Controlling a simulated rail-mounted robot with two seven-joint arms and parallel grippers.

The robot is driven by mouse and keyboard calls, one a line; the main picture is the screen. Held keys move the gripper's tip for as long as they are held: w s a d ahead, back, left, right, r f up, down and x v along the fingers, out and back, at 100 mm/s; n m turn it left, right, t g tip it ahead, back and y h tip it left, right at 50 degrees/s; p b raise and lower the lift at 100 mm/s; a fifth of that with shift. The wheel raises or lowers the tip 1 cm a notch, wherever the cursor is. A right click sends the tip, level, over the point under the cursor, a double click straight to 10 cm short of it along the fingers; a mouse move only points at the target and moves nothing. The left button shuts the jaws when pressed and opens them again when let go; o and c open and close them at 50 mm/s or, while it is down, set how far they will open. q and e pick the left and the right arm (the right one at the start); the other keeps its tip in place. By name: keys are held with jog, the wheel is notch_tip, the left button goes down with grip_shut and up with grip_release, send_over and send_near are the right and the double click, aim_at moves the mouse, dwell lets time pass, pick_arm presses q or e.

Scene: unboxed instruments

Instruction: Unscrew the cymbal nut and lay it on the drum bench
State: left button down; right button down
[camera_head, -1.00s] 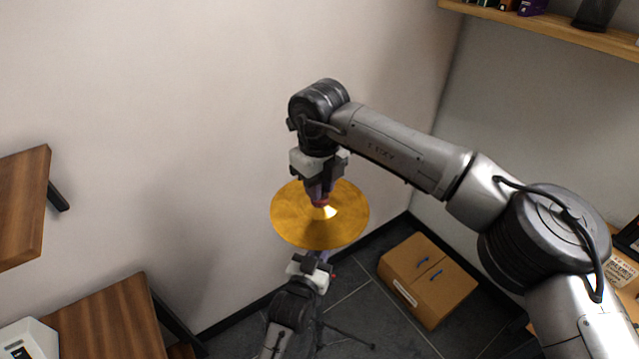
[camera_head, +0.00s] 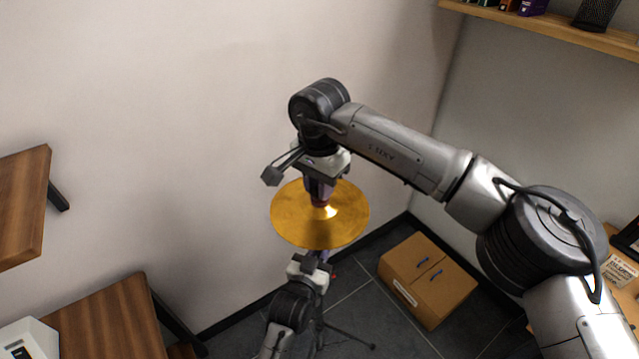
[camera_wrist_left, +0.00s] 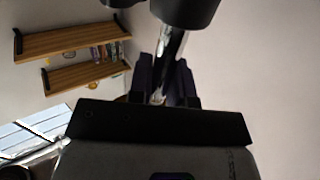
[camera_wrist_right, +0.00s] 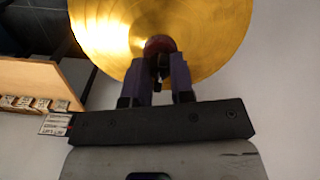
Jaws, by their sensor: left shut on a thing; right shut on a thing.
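The round golden cymbal (camera_head: 290,215) sits level on its stand, whose dark legs (camera_head: 345,335) reach the floor. My right gripper (camera_head: 320,198) points down at the cymbal's centre from above. In the right wrist view its purple fingers (camera_wrist_right: 162,68) are shut on the dark red cymbal nut (camera_wrist_right: 158,44), which lies against the golden disc. My left gripper (camera_head: 318,256) is below the cymbal. In the left wrist view its fingers (camera_wrist_left: 165,80) are shut on the chrome stand rod (camera_wrist_left: 170,48). I cannot tell for certain which surface is the drum bench.
A brown wooden top (camera_head: 100,320) is at lower left, with a white device (camera_head: 28,340) on it. A wooden shelf (camera_head: 22,200) juts out at left. A cardboard box (camera_head: 430,282) is on the dark floor. Another shelf (camera_head: 560,30) is at upper right; a desk edge is at right.

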pick_arm(q)
jog(key=shift+r, duration=0.1)
pick_arm(e)
jog(key=shift+r, duration=0.3)
dwell(0.5)
jog(key=shift+r, duration=0.75)
jog(key=shift+r, duration=0.15)
jog(key=shift+r, duration=1.9)
pick_arm(q)
jog(key=c, duration=1)
grip_release()
